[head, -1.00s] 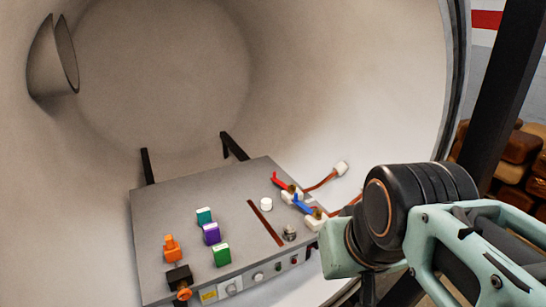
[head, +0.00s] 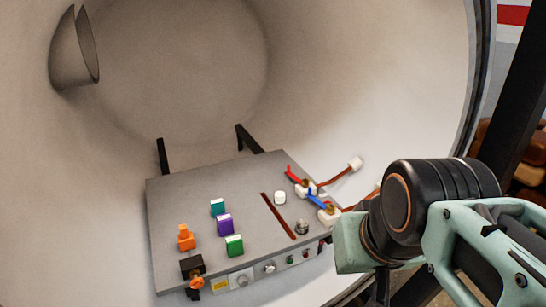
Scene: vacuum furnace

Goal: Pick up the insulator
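Nothing is touching the white cylinder.
Teal (head: 217,207), purple (head: 225,224) and green (head: 234,245) blocks and an orange part (head: 186,238) stand on the panel's left. A metal knob (head: 302,227) stands near the front.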

